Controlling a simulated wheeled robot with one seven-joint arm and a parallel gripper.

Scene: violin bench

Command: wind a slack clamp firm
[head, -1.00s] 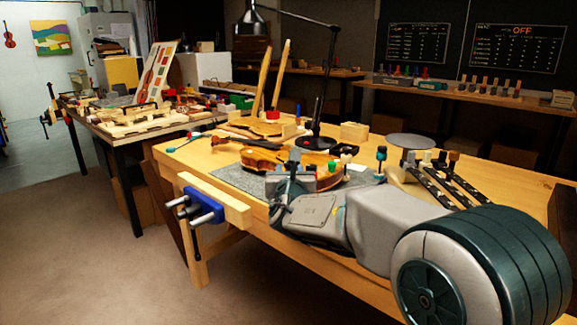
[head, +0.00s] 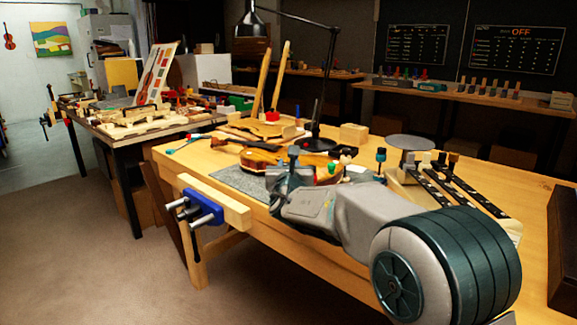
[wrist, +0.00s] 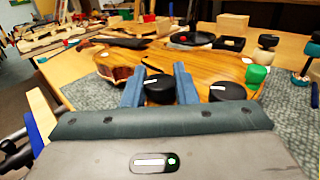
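A violin body (head: 262,160) lies on a grey mat (head: 232,178) on the bench, and its wooden top (wrist: 210,66) fills the middle of the wrist view. Clamps with coloured knobs stand along its near edge. In the wrist view my gripper (wrist: 159,86) has its two blue fingers on either side of a black clamp knob (wrist: 158,92) with a white mark. No clear gap shows between fingers and knob. A second black knob (wrist: 227,92), also with a white mark, stands just right of it, and a green knob (wrist: 257,76) farther right. The clamps' lower parts are hidden.
A lamp base (head: 316,144) and a small wooden block (head: 354,133) stand behind the violin. A round grey disc (head: 410,142) and dark slotted strips (head: 450,188) are at right. A blue vise (head: 206,213) juts from the bench's left front.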

